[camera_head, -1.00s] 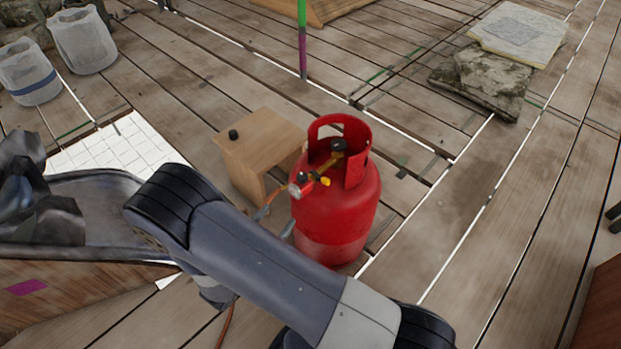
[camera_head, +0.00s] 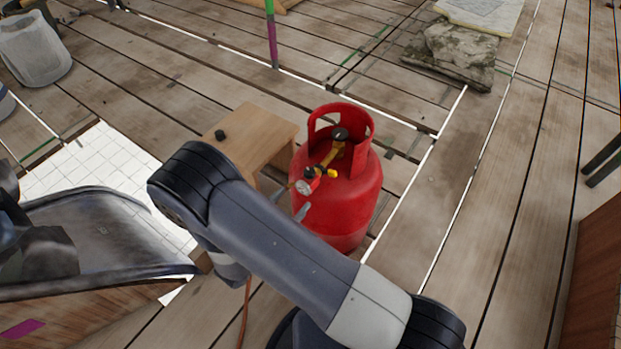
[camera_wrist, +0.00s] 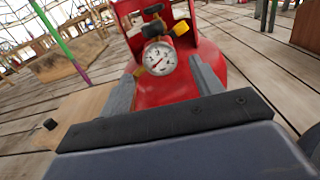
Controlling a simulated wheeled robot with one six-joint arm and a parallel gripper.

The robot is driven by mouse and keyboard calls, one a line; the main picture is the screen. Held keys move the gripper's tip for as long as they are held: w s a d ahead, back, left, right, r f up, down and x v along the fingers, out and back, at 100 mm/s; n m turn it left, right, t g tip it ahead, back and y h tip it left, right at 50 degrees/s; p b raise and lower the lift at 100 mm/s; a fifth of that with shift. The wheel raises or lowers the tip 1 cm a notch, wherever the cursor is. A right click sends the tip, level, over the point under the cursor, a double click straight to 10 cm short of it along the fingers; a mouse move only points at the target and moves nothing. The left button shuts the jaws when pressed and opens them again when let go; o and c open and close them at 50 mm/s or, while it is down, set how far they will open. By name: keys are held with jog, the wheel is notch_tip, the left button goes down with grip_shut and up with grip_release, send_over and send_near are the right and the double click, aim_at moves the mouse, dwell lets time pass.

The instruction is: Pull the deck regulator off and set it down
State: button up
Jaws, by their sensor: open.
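A red gas cylinder (camera_head: 340,205) stands upright on the plank deck, with a cut-out collar around its top. The regulator (camera_head: 308,182), with a round gauge and yellow parts, sits on the cylinder's valve inside and in front of the collar opening. In the wrist view the regulator's gauge (camera_wrist: 159,58) faces me, above and between my fingers. My gripper (camera_head: 287,206) is open and empty, its grey fingers low in front of the regulator; in the wrist view its fingers (camera_wrist: 164,78) stand either side of the gauge, apart from it. My arm hides part of the cylinder's base.
A small wooden stool or box (camera_head: 262,132) with a black knob (camera_head: 220,135) on top stands left of the cylinder. A dark grey tub (camera_head: 100,240) is at the left. Stone slabs (camera_head: 450,50) lie at the back right. Deck right of the cylinder is clear.

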aim_at(302, 189)
jog(key=x, duration=0.8)
jog(key=shift+w+d, duration=0.3)
jog(key=shift+b, duration=0.35)
dwell(1.0)
jog(key=c, duration=1.3)
jog(key=shift+s+a, duration=0.1)
jog(key=shift+a, duration=0.05)
jog(key=shift+v, duration=2.85)
